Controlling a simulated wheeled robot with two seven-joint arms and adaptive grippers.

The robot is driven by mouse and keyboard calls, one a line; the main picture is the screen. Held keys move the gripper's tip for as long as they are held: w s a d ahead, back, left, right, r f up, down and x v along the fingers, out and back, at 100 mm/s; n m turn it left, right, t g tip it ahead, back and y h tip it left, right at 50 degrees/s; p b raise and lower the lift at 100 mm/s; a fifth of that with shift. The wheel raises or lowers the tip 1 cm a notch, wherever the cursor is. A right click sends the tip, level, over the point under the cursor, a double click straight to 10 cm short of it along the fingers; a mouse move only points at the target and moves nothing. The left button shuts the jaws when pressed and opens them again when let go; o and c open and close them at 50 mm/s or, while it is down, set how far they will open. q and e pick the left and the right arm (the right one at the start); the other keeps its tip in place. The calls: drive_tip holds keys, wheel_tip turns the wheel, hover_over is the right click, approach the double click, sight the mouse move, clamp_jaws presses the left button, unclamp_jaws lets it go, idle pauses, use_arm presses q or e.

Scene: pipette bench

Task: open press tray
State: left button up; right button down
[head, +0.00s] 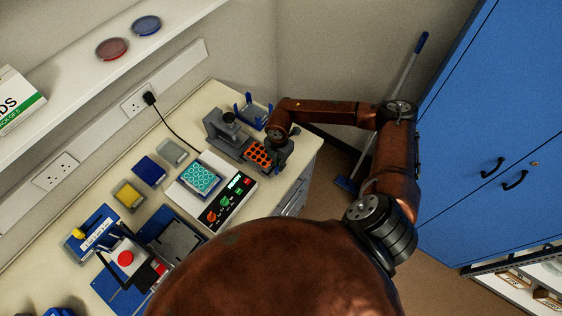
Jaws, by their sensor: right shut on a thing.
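The grey press (222,126) stands near the right end of the bench. Its tray carries an orange rack (257,155) with dark round holes and sits out in front of the press column. My right gripper (279,152) is at the right-hand end of the tray, shut on it. The exact grip point is small and partly hidden by the gripper. My left gripper is not in view.
A blue stand (254,108) is behind the press. A white device (232,203) with a teal well plate (201,178) is to the left. A red-button machine (125,257) is at lower left. The bench edge is close on the right; blue cabinets (500,120) stand beyond.

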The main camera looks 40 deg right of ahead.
drive_tip(key=shift+w, duration=0.1)
drive_tip(key=c, duration=2.4)
unclamp_jaws()
drive_tip(key=shift+r, duration=0.15)
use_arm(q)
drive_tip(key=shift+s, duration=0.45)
use_arm(e)
wheel_tip(320, 180, up, 12)
drive_tip(key=shift+f, duration=0.1)
